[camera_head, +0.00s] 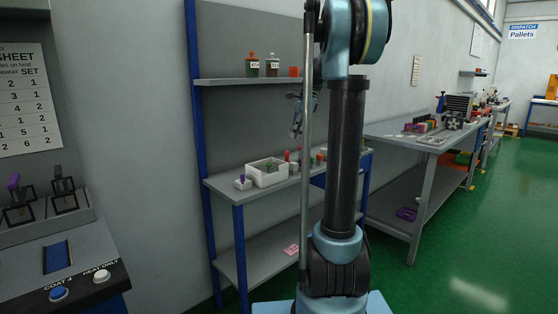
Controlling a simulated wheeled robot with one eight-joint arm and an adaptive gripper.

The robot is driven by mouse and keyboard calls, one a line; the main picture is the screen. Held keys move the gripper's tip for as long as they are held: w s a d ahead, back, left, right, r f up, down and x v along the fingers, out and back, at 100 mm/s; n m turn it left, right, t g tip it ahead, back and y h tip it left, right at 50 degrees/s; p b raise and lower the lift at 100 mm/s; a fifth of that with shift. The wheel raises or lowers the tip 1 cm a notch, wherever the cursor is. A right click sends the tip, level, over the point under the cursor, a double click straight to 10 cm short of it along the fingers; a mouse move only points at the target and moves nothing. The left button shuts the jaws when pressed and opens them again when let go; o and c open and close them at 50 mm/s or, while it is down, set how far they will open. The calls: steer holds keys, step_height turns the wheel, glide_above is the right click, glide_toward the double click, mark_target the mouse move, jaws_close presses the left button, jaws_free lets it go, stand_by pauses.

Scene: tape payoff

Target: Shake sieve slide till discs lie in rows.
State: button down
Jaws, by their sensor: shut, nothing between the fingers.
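I cannot make out a sieve slide or discs in rows in the head view. My gripper (296,119) hangs in front of the shelf unit, small and partly hidden by a thin grey pole of mine. It is shut and empty, above the workbench shelf, apart from the things on it. On the far right bench stands a dark machine (459,106) with a row of small coloured pieces (421,125) beside it. They are too small to tell what they are.
A blue-post shelf unit (240,184) holds a white tray (267,172) and small bottles (253,66). A control console (75,262) with levers stands at left. The grey right bench (400,135) has a lower shelf. Green floor (475,225) is clear at right.

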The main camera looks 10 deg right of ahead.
glide_above(275, 170)
steer(key=w+d, duration=0.1)
steer(key=d, duration=0.2)
step_height(275, 170, down, 10)
steer(key=shift+a, duration=0.6)
steer(key=shift+s, duration=0.2)
